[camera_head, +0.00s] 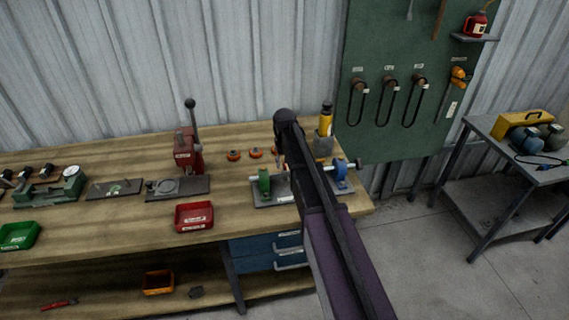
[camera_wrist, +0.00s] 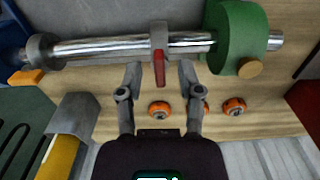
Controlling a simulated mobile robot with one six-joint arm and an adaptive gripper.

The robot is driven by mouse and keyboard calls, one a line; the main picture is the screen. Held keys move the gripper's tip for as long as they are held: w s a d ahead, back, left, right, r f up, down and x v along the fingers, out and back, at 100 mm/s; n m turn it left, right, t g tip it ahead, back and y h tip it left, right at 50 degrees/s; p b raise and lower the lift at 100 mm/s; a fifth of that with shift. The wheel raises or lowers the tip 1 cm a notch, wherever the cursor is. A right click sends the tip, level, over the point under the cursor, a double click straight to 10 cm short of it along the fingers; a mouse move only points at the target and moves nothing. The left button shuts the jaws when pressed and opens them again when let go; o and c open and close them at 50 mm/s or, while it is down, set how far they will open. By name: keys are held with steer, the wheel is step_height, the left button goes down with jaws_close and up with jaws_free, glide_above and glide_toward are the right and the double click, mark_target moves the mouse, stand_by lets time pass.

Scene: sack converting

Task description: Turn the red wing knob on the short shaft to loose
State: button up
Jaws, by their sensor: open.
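The red wing knob (camera_wrist: 159,68) shows in the wrist view as a narrow red tab hanging from a grey collar (camera_wrist: 158,38) on the polished shaft (camera_wrist: 110,46). My gripper (camera_wrist: 160,76) is open, with one fingertip on each side of the knob and a visible gap to it. Whether the tips are level with the knob in depth is unclear. The shaft runs into a green block (camera_wrist: 232,38). In the head view the green block (camera_head: 264,183) and a blue support (camera_head: 341,178) stand on a grey plate; my arm hides the knob.
A grey holder with a yellow bottle (camera_head: 326,117) stands at the back right. A red press (camera_head: 187,150) and a red bin (camera_head: 194,216) are to the left. Bare bench lies between bin and plate.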

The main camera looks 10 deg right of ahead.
steer(key=shift+m, duration=0.4)
